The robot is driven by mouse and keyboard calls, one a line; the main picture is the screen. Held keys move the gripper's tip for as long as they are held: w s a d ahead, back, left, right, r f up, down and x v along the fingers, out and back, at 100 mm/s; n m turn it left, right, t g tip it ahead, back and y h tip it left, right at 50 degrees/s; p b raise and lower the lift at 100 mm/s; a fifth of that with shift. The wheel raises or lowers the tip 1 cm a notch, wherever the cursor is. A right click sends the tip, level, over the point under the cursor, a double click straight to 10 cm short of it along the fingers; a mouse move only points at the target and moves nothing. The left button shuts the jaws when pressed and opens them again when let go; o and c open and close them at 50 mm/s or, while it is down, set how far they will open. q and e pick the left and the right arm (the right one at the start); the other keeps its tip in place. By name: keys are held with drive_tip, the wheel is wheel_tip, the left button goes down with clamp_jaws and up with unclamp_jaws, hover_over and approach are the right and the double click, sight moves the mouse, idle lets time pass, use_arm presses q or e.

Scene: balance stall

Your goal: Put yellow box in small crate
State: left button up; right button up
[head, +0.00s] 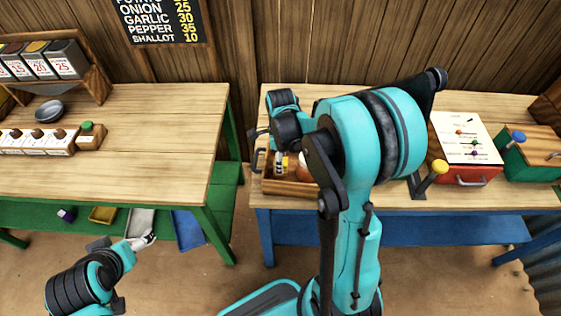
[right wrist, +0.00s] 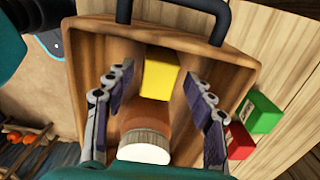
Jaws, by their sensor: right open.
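The yellow box (right wrist: 160,76) lies inside a wooden tray with dark handles (right wrist: 240,62), on the right table in the head view. My right gripper (right wrist: 158,80) is open above the tray. Its fingers stand on either side of the yellow box, with visible gaps; I cannot tell how far down they reach. A brown jar with a white lid (right wrist: 145,146) is in the tray, nearer the camera than the box. In the head view my arm hides much of the tray (head: 290,188). My left gripper (head: 143,241) is low, before the left table; its jaws are unclear. I cannot identify the small crate.
A green box (right wrist: 258,112) and a red box (right wrist: 239,141) are just outside the tray. A red case (head: 470,177) and a green case (head: 533,165) stand farther right on the table. Yellow (head: 102,214) and blue (head: 187,229) bins are under the left table.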

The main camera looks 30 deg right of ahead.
wheel_tip(320, 180, up, 10)
drive_tip(key=p, duration=0.3)
drive_tip(key=s+a+r+n+t, duration=0.2)
drive_tip(key=s+a+n, duration=0.3)
drive_tip(key=n, duration=0.7)
drive_tip(key=s+a+r+n+t, duration=0.3)
drive_tip(key=s+a+n+t, duration=0.2)
drive_tip(key=n, duration=0.8)
drive_tip(key=shift+s+a+r, duration=0.3)
drive_tip(key=shift+s+r, duration=0.05)
drive_tip(key=shift+s, duration=0.15)
